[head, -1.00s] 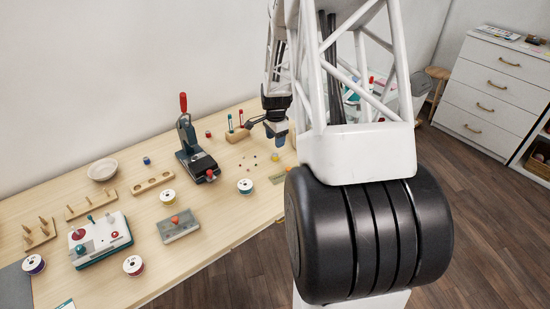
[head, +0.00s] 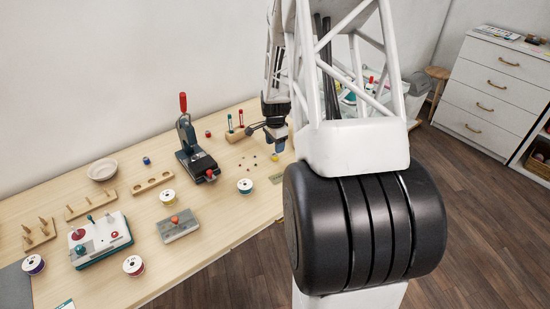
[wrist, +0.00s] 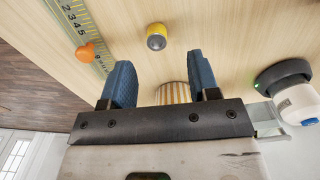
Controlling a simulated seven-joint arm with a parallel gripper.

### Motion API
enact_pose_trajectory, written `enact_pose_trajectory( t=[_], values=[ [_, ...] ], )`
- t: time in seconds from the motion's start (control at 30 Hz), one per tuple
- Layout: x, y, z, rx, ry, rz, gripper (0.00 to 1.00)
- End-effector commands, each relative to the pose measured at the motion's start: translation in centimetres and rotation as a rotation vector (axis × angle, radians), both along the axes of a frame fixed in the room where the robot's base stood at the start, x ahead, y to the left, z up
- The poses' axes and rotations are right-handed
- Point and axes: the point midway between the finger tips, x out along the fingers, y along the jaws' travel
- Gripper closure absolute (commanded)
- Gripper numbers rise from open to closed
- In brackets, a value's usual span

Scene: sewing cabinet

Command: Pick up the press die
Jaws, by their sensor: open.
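A small round yellow piece with a grey metal top, which looks like a press die, stands upright on the table in the wrist view (wrist: 156,37). It also shows as a yellow spot in the head view (head: 275,157). My gripper (wrist: 162,75) has its two blue fingers apart with no die between them. The die stands just beyond the fingertips, roughly in line with the gap. In the head view my gripper (head: 276,141) is above the table close to the die, partly blurred into the dark wrist.
An orange knob-like piece (wrist: 86,52) lies by a green ruler (wrist: 75,22). A white device with a dark base (wrist: 285,85) stands right in the wrist view. A striped object (wrist: 174,93) shows behind the fingers.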

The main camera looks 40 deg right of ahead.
Motion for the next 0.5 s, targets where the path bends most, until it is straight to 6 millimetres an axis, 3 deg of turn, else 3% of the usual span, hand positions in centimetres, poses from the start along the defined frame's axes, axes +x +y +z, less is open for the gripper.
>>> enact_pose_trajectory(
  t=[0.17,0.5],
  values=[
    [-0.1,0.1,-0.6,0.001,0.002,0.0,0.45],
    [-0.3,0.3,-4.1,0.001,0.001,0.0,0.45]
  ],
)
